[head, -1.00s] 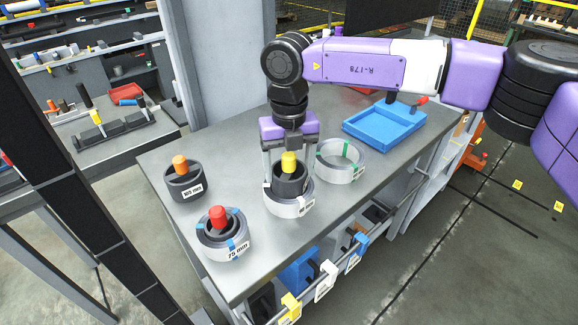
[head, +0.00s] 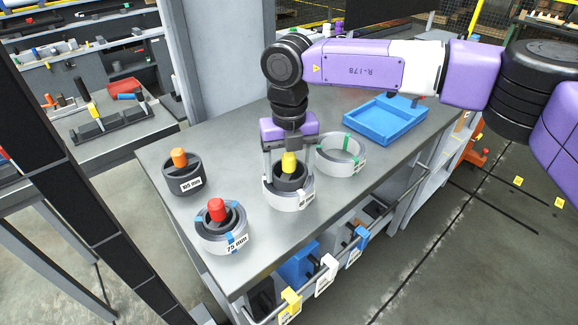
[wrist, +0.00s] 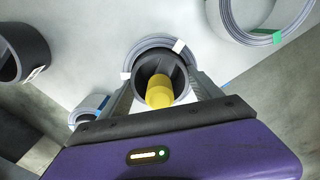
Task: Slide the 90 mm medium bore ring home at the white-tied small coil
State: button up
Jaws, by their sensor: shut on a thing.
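The dark medium bore ring with a yellow knob (head: 289,162) sits inside the white-tied small coil (head: 283,201), its upper part standing above the coil's rim. The wrist view shows the yellow knob (wrist: 160,92) and the dark ring wall within the grey coil (wrist: 138,60), with white ties on the coil. My gripper (head: 289,180) is over the coil from above, its two fingers on opposite sides of the ring, shut on it. The ring's lower part is hidden inside the coil, so I cannot tell whether it touches bottom.
A green-tied coil (head: 357,165) stands close at the right. A blue-tied coil (head: 220,245) with a red-knobbed ring (head: 217,210) is at front left. A dark ring with an orange knob (head: 182,177) stands at back left. A blue tray (head: 371,133) lies at the back right.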

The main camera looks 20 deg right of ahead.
aim_at(289, 155)
jog(key=shift+f, duration=0.15)
jog(key=o, duration=1.6)
jog(key=shift+c, duration=0.2)
jog(key=shift+r, duration=3.95)
